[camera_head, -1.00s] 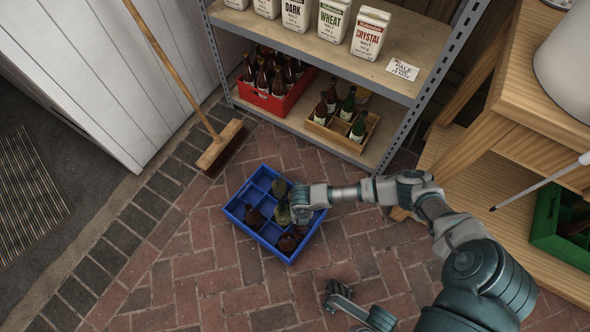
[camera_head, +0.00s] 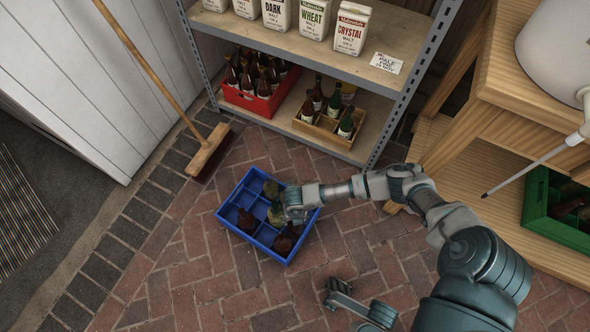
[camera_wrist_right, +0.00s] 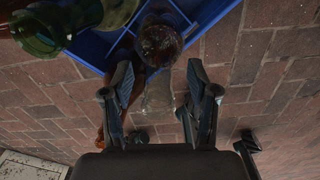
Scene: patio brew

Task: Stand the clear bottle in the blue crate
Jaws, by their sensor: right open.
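The blue crate (camera_head: 226,217) stands on the brick floor, divided into cells. In the right wrist view a clear, hazy bottle (camera_wrist_right: 158,92) shows between my fingers. My right gripper (camera_head: 291,210) is low beside that bottle at the crate's right side; its open fingers (camera_wrist_right: 160,85) lie to either side of it, and contact cannot be told. The bottle's base is hidden in the head view.
Behind stand a shelf (camera_head: 330,52), a red crate (camera_head: 248,100) and a wooden crate (camera_head: 318,130) of bottles. A broom (camera_head: 207,152) leans at left. A green crate (camera_head: 536,200) is at right. Floor in front is clear.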

